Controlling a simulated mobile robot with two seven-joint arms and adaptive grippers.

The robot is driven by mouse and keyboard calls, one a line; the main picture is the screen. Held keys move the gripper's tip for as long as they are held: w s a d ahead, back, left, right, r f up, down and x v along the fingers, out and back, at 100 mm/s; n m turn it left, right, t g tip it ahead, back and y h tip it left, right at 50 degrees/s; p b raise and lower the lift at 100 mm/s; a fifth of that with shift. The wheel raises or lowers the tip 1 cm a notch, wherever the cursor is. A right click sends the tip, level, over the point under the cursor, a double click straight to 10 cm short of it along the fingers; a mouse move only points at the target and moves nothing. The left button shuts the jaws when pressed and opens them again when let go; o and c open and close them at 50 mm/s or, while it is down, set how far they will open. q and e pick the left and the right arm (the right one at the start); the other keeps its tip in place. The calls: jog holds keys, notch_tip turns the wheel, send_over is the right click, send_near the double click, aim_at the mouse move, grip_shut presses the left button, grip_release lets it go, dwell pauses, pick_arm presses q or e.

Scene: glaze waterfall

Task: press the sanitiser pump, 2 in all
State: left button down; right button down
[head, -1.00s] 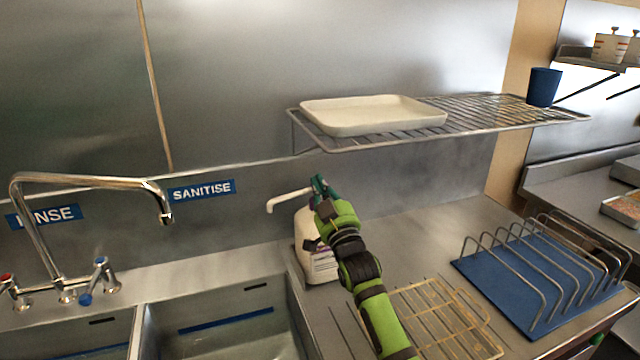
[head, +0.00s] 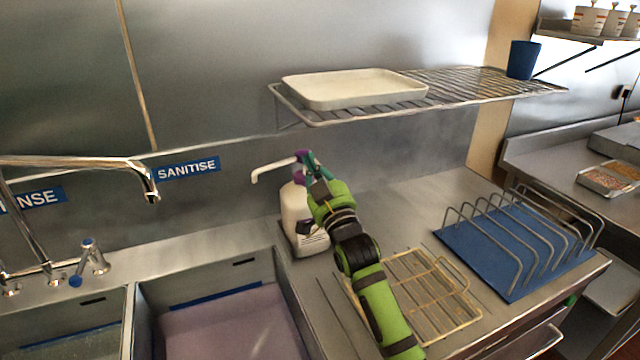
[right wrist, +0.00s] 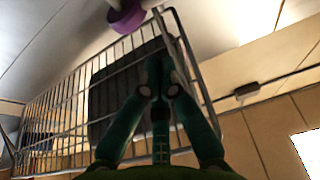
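The sanitiser pump bottle (head: 293,220) is white with a purple pump head (head: 301,157) and a pale spout reaching left. It stands upright on the counter by the right sink basin, below the SANITISE sign (head: 187,169). My right gripper (head: 311,160) has teal fingers at the right side of the pump head; I cannot tell whether they touch it. In the right wrist view its fingertips (right wrist: 160,66) are together with nothing between them, and a purple pump part (right wrist: 126,17) shows at the top, apart from them. My left gripper is not in view.
A wire shelf (head: 450,95) with a cream tray (head: 353,88) and a blue cup (head: 523,60) overhangs the counter. A wire rack (head: 425,295) and blue plate rack (head: 515,255) lie to the right. The right basin (head: 230,325) holds purplish liquid. A tap (head: 80,162) is left.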

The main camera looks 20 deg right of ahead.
jog(key=shift+b+v, duration=0.5)
jog(key=shift+v, duration=1.85)
